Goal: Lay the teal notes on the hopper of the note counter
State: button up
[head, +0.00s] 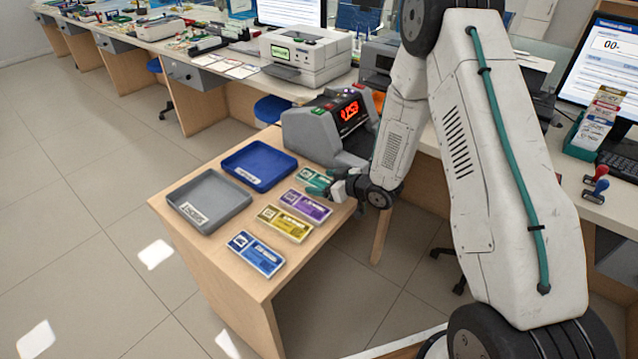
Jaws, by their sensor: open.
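The teal notes (308,175) are a flat bundle with a pale label, lying on the wooden table at the back of a row of note bundles. The grey note counter (310,132) stands just behind them, with a lit red display; which part is its hopper is hard to tell from here. My gripper (322,188) is low over the table, open, with its fingers at the near right side of the teal notes. The fingers partly cover the notes, and I cannot tell whether they touch them.
Purple notes (306,206), yellow notes (284,224) and blue notes (256,254) lie in front of the teal ones. A blue tray (232,160) and a grey tray (236,205) stand to the left. A printer (306,58) sits on the counter behind.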

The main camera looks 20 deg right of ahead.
jog(key=shift+w+a+f, duration=0.1)
jog(key=shift+w, duration=0.1)
jog(key=c, duration=1.2)
